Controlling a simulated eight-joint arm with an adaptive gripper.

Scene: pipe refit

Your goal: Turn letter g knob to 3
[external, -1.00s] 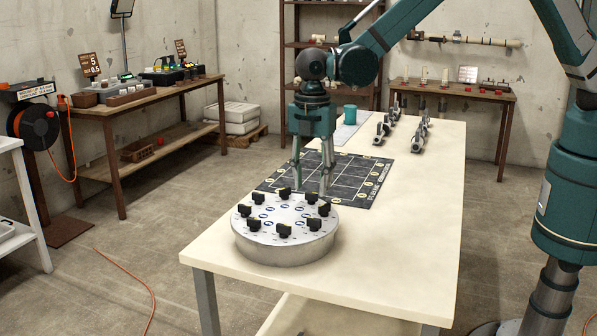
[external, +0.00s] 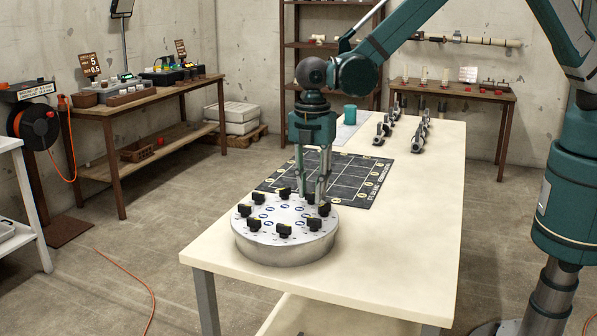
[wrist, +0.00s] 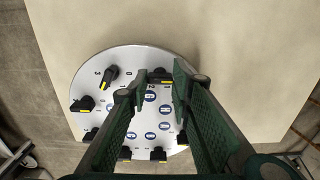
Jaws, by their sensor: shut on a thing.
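A round silver dial box (external: 285,250) sits at the near end of the cream table, with a ring of black knobs on its white top. My gripper (external: 314,201) points down over the far right side of the ring. Its fingers are shut on a black knob, which shows between the fingertips at the top of the wrist view (wrist: 160,75). My gripper (wrist: 159,82) partly hides this knob. Other knobs show yellow pointer marks, such as the one to its left (wrist: 109,77). Blue oval letter labels (wrist: 150,97) lie inside the ring; I cannot read which is g.
Neighbouring knobs stand close by, including one at the right (external: 324,209). A dark gridded mat (external: 345,180) lies just behind the dial box. Grey fittings (external: 383,130) and a teal cup (external: 350,114) stand farther back. The table's near right is clear.

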